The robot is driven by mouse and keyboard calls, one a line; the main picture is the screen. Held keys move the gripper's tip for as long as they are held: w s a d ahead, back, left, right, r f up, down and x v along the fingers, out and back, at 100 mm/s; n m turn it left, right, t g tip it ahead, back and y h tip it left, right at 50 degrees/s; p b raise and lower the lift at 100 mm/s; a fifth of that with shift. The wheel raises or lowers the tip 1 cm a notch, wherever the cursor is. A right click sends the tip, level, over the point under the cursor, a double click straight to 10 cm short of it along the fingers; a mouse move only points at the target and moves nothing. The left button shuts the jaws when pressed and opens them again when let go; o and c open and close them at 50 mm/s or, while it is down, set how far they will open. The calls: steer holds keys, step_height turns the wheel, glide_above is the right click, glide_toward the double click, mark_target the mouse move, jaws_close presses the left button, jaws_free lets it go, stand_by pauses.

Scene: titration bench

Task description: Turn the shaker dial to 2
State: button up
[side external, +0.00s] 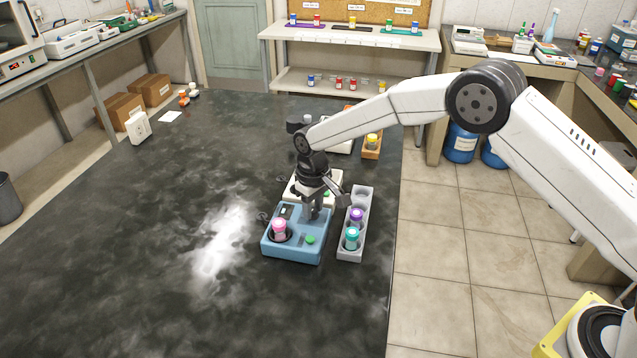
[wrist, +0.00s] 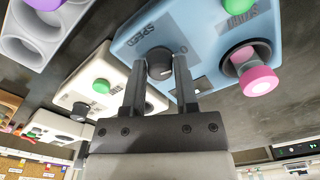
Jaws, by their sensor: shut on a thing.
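The blue shaker (side external: 292,250) stands on the dark table, with a pink-capped vial (side external: 279,229) in its well and a green button (side external: 310,239) on its top. My gripper (side external: 311,213) reaches down onto the shaker's far right part. In the wrist view, the dark round dial (wrist: 160,63) sits beside the word SPEED on the blue shaker (wrist: 200,30). My gripper (wrist: 160,75) has its two fingers on either side of the dial, shut on it. The dial's pointer setting cannot be read. The side view hides the dial behind the fingers.
A grey rack (side external: 351,243) with purple-capped (side external: 357,215) and teal-capped (side external: 352,234) vials stands close to the right. A white device (side external: 300,187) with a green button stands just behind the shaker. An orange rack (side external: 371,148) is farther back. The table's left side is mostly clear.

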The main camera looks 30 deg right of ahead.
steer(key=m, duration=0.4)
steer(key=shift+m, duration=0.3)
steer(key=m, duration=0.5)
steer(key=shift+m, duration=1.2)
steer(key=shift+o, duration=0.3)
steer(key=shift+c, duration=0.3)
